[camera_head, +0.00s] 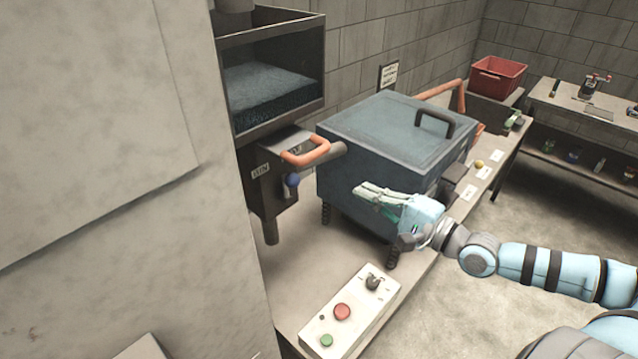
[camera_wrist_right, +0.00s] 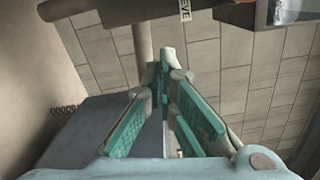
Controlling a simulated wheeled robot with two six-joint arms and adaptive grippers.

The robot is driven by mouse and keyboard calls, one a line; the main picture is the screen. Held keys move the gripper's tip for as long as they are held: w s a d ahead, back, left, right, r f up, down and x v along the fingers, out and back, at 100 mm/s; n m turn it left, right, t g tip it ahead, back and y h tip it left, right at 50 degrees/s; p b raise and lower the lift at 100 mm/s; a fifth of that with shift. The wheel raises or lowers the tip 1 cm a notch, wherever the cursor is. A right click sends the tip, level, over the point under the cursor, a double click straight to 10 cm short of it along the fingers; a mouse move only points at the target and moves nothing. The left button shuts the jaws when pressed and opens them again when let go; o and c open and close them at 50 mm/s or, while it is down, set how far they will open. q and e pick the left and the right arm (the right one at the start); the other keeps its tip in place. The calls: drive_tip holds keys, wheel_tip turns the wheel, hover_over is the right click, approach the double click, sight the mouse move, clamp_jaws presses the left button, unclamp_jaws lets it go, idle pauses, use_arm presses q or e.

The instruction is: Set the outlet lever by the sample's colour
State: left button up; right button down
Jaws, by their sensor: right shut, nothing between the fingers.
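My right gripper (camera_head: 362,190) is shut and empty, beside the front face of the blue-grey lidded box (camera_head: 385,130). Its fingertips meet in the right wrist view (camera_wrist_right: 165,55). An orange lever-like bar (camera_head: 440,89) rises behind the box's far right corner. Another orange handle (camera_head: 306,153) sticks out under the hopper at left. I cannot tell which is the outlet lever. A small yellow round piece (camera_head: 479,163), possibly the sample, lies near white cards (camera_head: 484,172) on the bench right of the box. The left gripper is not in view.
A control panel (camera_head: 350,312) with red and green buttons and a black knob is on the near bench. A hopper (camera_head: 268,85) holds dark blue material. A red bin (camera_head: 498,76) stands at the back. A pale wall fills the left; floor is open at right.

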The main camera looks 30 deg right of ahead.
use_arm(q)
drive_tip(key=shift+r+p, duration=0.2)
drive_tip(key=shift+p, duration=0.4)
use_arm(e)
drive_tip(key=w+a, duration=0.7)
drive_tip(key=shift+w+a+r, duration=0.2)
drive_tip(key=shift+r, duration=0.2)
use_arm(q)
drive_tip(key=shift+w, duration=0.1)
use_arm(e)
drive_tip(key=shift+w, duration=0.1)
